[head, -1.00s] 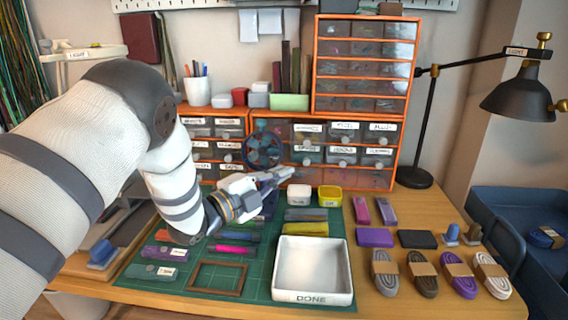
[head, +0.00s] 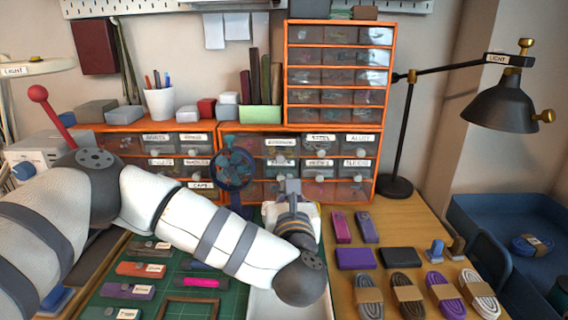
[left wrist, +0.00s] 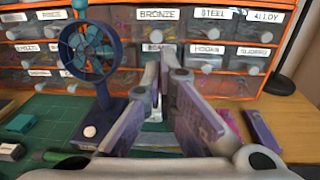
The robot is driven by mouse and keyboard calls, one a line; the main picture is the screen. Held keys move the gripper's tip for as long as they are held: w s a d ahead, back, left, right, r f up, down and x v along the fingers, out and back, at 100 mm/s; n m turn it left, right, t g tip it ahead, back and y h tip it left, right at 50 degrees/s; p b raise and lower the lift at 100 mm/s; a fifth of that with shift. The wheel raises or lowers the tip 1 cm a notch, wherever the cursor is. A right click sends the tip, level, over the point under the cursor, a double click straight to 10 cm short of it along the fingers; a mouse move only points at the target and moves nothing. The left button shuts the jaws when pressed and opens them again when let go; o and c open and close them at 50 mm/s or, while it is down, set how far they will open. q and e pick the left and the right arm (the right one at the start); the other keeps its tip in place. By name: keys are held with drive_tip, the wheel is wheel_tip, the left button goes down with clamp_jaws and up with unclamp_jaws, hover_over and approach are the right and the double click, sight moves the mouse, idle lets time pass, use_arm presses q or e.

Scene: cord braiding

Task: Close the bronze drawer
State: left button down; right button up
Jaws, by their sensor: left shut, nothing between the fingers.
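The bronze drawer (head: 280,143) is in the low orange cabinet, in its upper row, just right of the blue fan. Its label reads BRONZE in the left wrist view (left wrist: 158,15). Its front seems to stand slightly forward of the steel drawer (head: 321,140); how far is hard to tell. My left gripper (head: 293,186) is shut and empty, in front of the cabinet and below the bronze drawer, apart from it. In the left wrist view its fingers (left wrist: 165,78) point at the lower drawer row. My right gripper is not in view.
A blue fan (head: 232,168) stands close left of my gripper. A lamp (head: 500,105) stands at the right. Cord bundles (head: 408,295) and small boxes lie on the table's right. My left arm covers much of the green mat (head: 190,262) and white tray.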

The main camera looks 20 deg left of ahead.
sight(283, 159)
use_arm(q)
drive_tip(key=x, duration=1.2)
drive_tip(key=shift+b, duration=0.4)
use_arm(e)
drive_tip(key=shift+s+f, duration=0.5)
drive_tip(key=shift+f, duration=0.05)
